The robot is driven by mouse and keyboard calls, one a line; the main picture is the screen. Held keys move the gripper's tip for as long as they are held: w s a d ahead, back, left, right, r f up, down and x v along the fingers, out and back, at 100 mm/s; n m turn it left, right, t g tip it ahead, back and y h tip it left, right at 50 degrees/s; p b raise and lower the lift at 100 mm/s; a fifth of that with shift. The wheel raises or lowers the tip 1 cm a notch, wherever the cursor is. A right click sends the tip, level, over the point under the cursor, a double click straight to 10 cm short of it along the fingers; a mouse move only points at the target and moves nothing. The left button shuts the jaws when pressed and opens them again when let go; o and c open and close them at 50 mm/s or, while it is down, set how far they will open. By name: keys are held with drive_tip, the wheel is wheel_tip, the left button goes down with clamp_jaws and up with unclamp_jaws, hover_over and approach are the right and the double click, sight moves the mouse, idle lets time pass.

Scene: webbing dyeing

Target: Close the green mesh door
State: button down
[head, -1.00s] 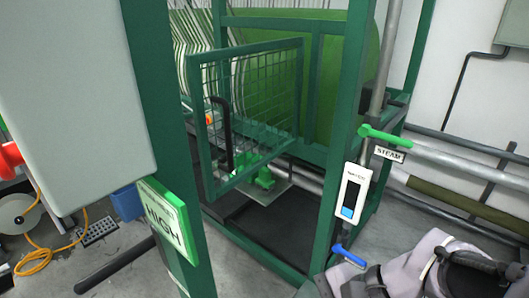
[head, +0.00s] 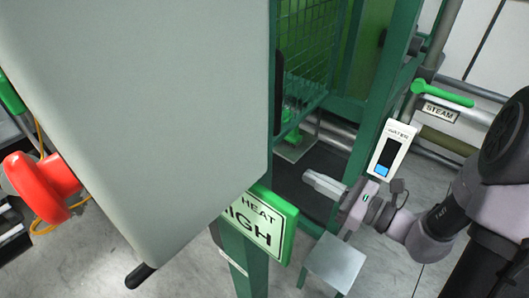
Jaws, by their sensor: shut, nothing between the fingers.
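The green mesh door (head: 305,45) stands in the upper middle of the head view, inside the green frame. Its left part and its black handle (head: 279,75) are largely hidden behind a big grey panel. It looks swung inward, away from the front opening, but its exact angle is hard to tell. My gripper (head: 312,181) is in front of the opening, below and right of the door and apart from it. Its fingers are together and empty.
The grey panel (head: 130,110) fills the left. A WATER gauge (head: 391,149) and a green STEAM lever (head: 441,95) are on the right. A grey stool-like block (head: 335,262) stands below my gripper.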

drive_tip(key=b+x, duration=0.1)
drive_tip(key=x, duration=1)
drive_tip(key=shift+a+b, duration=0.3)
drive_tip(key=shift+w, duration=0.1)
